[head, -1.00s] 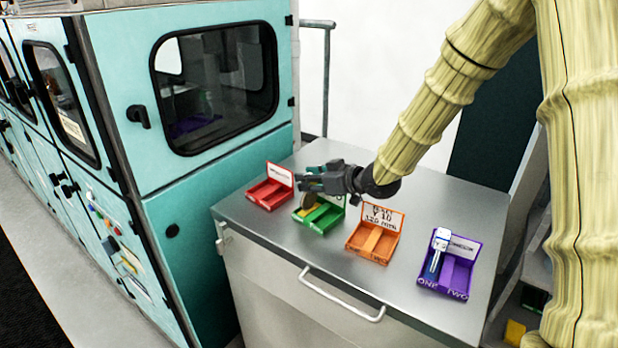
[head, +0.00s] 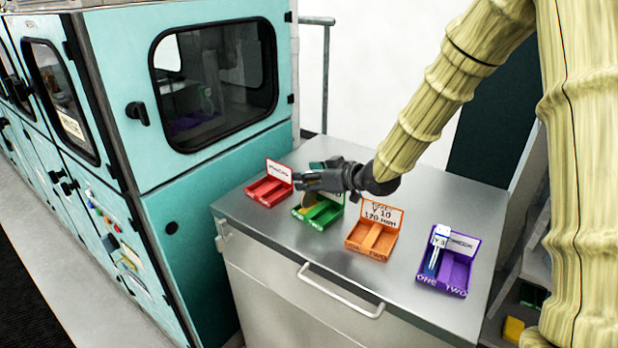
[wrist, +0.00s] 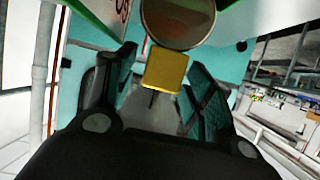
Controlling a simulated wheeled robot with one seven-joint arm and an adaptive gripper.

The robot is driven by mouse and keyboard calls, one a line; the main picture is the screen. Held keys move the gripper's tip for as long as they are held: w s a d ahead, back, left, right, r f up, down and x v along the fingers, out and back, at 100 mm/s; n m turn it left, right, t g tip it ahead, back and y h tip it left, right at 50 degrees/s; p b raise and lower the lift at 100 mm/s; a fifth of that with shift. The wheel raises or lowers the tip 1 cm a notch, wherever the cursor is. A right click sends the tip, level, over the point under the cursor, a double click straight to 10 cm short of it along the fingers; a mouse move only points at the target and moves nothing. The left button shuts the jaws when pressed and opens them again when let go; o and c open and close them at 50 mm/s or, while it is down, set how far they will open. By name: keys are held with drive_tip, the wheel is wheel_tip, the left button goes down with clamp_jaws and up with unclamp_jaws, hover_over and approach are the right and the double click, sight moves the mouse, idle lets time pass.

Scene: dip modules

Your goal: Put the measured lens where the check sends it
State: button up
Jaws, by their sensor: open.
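The lens is a round disc (wrist: 178,20) on a yellow block (wrist: 166,70). It stands at the green tray (head: 322,220), and my gripper hides much of it in the head view. My gripper (head: 303,181) is open above the green tray. In the wrist view its fingers (wrist: 160,62) stand apart on either side of the yellow block; I cannot tell whether they touch it. The red tray (head: 268,192) looks empty. The orange tray (head: 370,240) looks empty and has a card (head: 381,215) that seems to read "10" and "120 mm". The purple tray (head: 455,275) is marked ONE and TWO.
A white and blue device (head: 437,252) stands in the purple tray's left compartment. The trays sit in a row on a grey metal bench top (head: 330,270). A teal machine cabinet (head: 215,190) rises close at the left. Bare bench lies in front of the trays.

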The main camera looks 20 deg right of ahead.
drive_tip(key=b+v, duration=0.1)
drive_tip(key=v, duration=1.1)
drive_tip(key=shift+b, duration=0.4)
